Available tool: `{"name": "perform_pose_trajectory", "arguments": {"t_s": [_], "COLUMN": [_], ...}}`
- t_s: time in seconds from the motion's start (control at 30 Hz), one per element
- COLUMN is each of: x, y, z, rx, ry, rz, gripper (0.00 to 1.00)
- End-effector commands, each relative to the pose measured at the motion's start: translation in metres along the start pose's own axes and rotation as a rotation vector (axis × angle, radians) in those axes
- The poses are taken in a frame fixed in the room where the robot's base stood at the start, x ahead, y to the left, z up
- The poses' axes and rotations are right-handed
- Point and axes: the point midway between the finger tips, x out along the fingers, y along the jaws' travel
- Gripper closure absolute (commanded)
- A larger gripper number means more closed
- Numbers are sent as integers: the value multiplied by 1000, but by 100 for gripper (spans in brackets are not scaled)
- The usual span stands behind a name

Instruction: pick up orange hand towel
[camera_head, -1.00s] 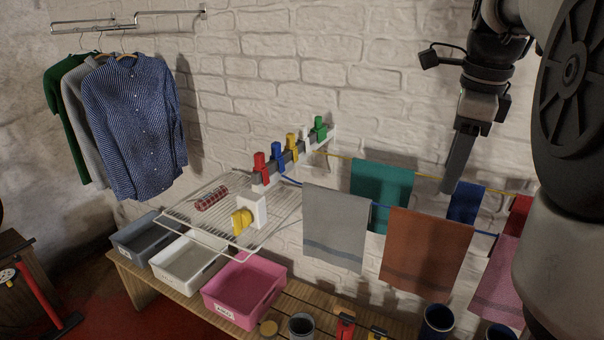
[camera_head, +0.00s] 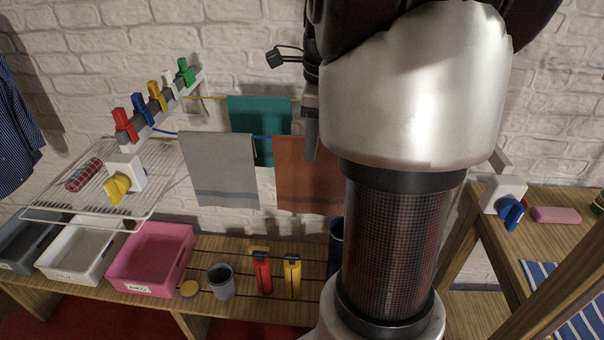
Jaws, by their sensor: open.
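The orange hand towel (camera_head: 298,178), a rust-orange cloth, hangs over the front blue line, between a grey towel and my arm. My arm hides its right part. My gripper (camera_head: 311,152) points down, with its dark finger seen edge-on over the towel's upper right part. It is open and nothing shows between its fingers. I cannot tell the gap in depth between finger and cloth.
A grey towel (camera_head: 220,170) hangs to the left and a teal towel (camera_head: 258,125) behind. Below, a bench (camera_head: 205,305) carries bins, a grey cup (camera_head: 221,281), and red (camera_head: 262,275) and yellow (camera_head: 293,277) bottles. Wooden shelving (camera_head: 470,225) stands at right.

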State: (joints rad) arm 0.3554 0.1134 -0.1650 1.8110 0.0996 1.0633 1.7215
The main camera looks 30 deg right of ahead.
Motion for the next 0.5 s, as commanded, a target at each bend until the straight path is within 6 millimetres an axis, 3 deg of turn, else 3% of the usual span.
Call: {"name": "perform_pose_trajectory", "arguments": {"t_s": [0.2, 0.47, 0.5], "x": [27, 30, 30], "y": [1, 0, 0], "z": [0, 0, 0], "rx": [1, 0, 0], "ry": [0, 0, 0], "rz": [1, 0, 0], "gripper": [54, 54, 61]}}
